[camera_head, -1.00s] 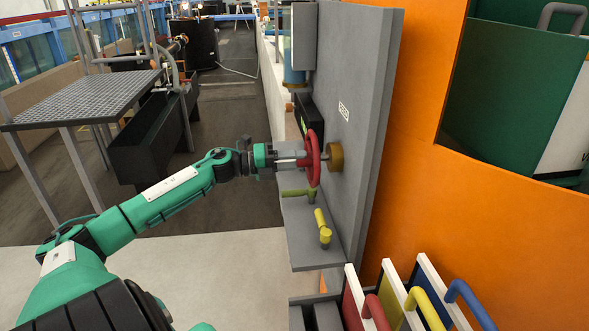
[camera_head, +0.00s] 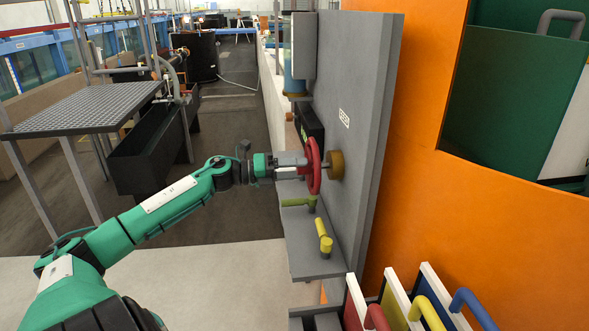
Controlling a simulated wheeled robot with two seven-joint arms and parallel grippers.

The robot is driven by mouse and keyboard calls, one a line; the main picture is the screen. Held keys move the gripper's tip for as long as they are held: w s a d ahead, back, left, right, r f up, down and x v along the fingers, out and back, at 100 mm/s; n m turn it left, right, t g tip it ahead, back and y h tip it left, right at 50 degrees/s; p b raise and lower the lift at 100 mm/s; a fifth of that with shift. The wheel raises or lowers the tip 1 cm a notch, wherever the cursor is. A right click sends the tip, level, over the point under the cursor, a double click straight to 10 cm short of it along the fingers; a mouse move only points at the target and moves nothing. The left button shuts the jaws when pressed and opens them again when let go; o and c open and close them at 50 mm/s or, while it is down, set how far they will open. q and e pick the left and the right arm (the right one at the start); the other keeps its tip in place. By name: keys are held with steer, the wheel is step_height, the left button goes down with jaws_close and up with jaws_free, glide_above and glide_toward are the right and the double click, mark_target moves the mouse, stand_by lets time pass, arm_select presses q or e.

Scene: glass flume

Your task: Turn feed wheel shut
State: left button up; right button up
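The red feed wheel (camera_head: 314,166) is mounted on a brass-coloured hub (camera_head: 336,165) on the grey upright panel (camera_head: 358,130). A small white label (camera_head: 343,118) is on the panel above it. My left gripper (camera_head: 297,167) reaches in from the left and its fingers are at the near-left side of the wheel's rim. The fingers look spread apart in height, but the wheel and the small size hide whether they grip the rim. My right gripper is out of the picture.
A green-yellow lever (camera_head: 299,202) and a yellow lever (camera_head: 323,236) stand on the grey ledge below the wheel. Panels with red, yellow and blue handles (camera_head: 470,303) are at lower right. An orange wall (camera_head: 430,200) closes the right. A grating platform (camera_head: 85,105) is at left.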

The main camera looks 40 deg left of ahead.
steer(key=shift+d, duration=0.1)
arm_select(q)
steer(key=shift+a, duration=0.1)
steer(key=b+v, duration=0.2)
steer(key=v, duration=1.1)
steer(key=shift+s, duration=0.35)
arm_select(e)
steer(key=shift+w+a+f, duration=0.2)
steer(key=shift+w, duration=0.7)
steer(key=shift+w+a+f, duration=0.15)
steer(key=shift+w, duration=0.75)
arm_select(q)
steer(key=shift+a, duration=0.15)
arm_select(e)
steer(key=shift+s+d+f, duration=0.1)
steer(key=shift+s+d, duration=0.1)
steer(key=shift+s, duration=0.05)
